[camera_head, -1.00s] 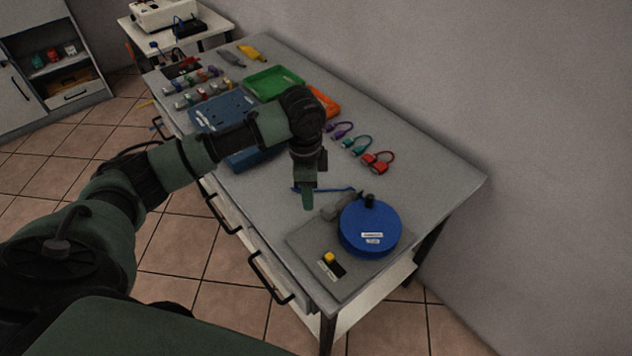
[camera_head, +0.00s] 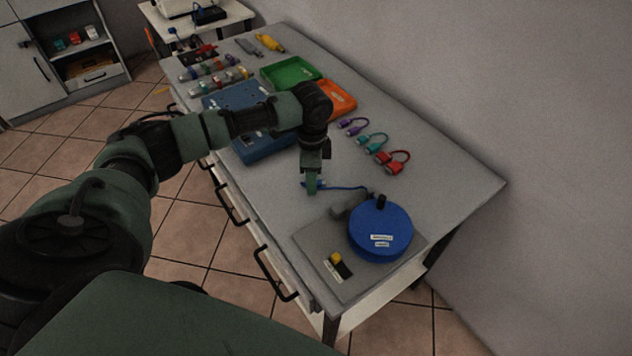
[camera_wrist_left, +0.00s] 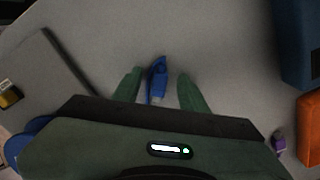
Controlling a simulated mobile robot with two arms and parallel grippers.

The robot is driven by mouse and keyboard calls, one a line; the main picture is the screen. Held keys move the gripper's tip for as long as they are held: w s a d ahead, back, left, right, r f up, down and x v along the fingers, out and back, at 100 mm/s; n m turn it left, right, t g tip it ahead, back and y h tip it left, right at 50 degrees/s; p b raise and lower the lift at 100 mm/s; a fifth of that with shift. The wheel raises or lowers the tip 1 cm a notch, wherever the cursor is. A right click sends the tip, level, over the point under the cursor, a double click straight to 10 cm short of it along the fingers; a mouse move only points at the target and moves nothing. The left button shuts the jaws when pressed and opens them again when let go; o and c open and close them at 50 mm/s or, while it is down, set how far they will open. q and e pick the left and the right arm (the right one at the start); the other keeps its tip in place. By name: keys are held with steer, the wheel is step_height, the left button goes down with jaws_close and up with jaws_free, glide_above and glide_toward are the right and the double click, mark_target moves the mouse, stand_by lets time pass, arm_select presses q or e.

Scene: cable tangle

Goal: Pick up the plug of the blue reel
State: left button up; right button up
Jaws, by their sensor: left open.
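The blue reel (camera_head: 378,232) stands on a grey mat or base (camera_head: 313,248) near the front end of the bench. Its blue cable (camera_head: 345,187) runs out left across the bench top to my left gripper. My left gripper (camera_head: 311,190) points down over the cable's end, low by the bench top. In the left wrist view, the blue plug (camera_wrist_left: 157,75) lies between the two green fingertips (camera_wrist_left: 157,82) of my open left gripper. A gap shows on both sides of it. My right gripper is in neither view.
A blue box (camera_head: 262,147), a green tray (camera_head: 290,72) and an orange tray (camera_head: 338,97) stand farther back. Purple, teal and red (camera_head: 392,163) looped connectors lie along the right. A wall borders the bench's right side. Bench top around the plug is clear.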

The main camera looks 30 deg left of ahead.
arm_select(q)
jaws_close()
steer(key=shift+r, duration=0.4)
step_height(320, 180, up, 19)
steer(key=shift+b, duration=0.45)
steer(key=c, duration=0.8)
jaws_free()
steer(key=shift+r, duration=0.1)
jaws_close()
